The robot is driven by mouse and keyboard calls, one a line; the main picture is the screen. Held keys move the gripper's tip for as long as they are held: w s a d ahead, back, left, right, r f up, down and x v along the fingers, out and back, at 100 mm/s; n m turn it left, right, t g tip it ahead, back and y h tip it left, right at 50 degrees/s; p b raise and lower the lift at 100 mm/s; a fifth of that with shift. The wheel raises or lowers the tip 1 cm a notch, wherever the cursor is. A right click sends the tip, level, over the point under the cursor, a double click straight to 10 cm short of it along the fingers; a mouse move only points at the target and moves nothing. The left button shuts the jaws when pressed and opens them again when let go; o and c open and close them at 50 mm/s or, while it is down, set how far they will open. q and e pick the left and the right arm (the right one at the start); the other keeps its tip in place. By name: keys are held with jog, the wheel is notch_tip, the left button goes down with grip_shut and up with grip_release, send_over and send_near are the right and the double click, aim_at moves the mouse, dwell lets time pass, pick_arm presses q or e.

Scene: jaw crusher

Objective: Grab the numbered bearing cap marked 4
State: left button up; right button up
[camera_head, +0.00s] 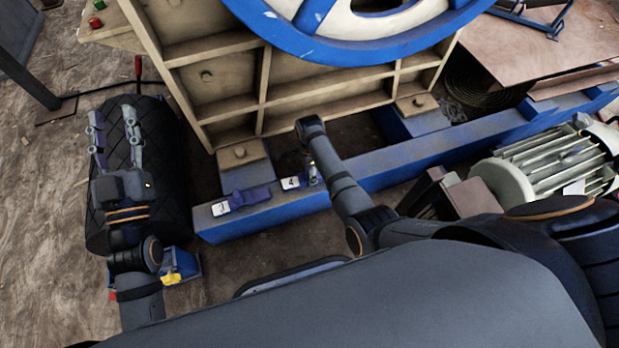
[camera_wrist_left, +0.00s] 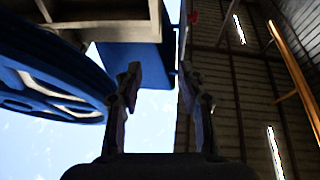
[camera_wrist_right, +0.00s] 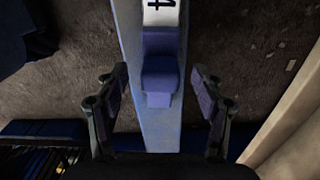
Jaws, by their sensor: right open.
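The bearing cap marked 4 (camera_wrist_right: 160,75) is a purple-blue block with a white number plate, on a blue beam. In the head view only its number plate (camera_head: 291,183) shows clearly; my right wrist and gripper (camera_head: 311,172) cover part of the rest. In the right wrist view my right gripper (camera_wrist_right: 160,88) is open, one finger on each side of the cap, with gaps and no visible contact. My left gripper (camera_head: 112,118) is open and empty at the left, above a dark ribbed roller. It also shows open in the left wrist view (camera_wrist_left: 160,82).
A similar cap marked 3 (camera_head: 248,197) sits on the blue beam (camera_head: 390,165) to the left. The cream crusher frame (camera_head: 215,95) and blue-rimmed wheel (camera_head: 345,45) stand behind. A ribbed motor (camera_head: 545,165) is at the right. Bare ground lies at the far left.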

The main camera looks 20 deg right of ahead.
jog(key=shift+f+b, duration=0.5)
jog(key=shift+f, duration=0.45)
pick_arm(q)
jog(key=s+r+m+t+h, duration=0.1)
jog(key=s+r+t, duration=0.4)
jog(key=r, duration=0.4)
jog(key=shift+d+r, duration=0.2)
jog(key=shift+r, duration=0.05)
pick_arm(e)
grip_shut()
